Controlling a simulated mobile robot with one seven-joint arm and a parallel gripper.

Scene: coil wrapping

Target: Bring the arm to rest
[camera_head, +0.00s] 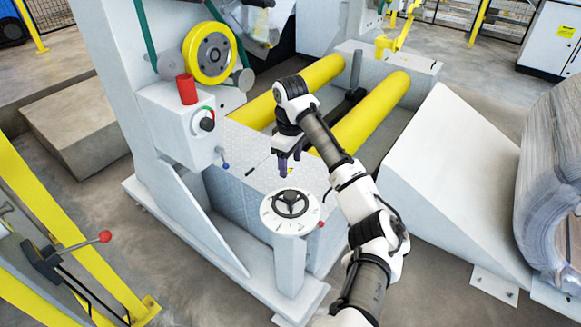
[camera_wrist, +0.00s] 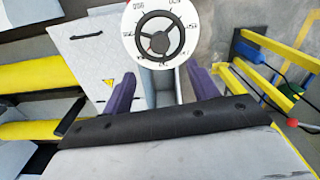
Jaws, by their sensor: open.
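My arm reaches from the bottom right up to the middle of the head view, bent at the elbow, with the wrist pointing down. My gripper (camera_head: 290,170) hangs above the grey machine top, behind the round white dial with its black handwheel (camera_head: 291,205). In the wrist view, the two purple fingers of my gripper (camera_wrist: 162,88) stand wide apart with nothing between them. The handwheel (camera_wrist: 160,35) shows beyond the fingertips in that view. The gripper looks apart from the dial and the machine.
Yellow rollers (camera_head: 370,115) lie behind my arm. A grey wedge ramp (camera_head: 450,180) and a large coil (camera_head: 550,180) stand at right. A control box (camera_head: 185,125) with a red cylinder is at left. A yellow frame with a red-knobbed lever (camera_head: 104,237) is at lower left.

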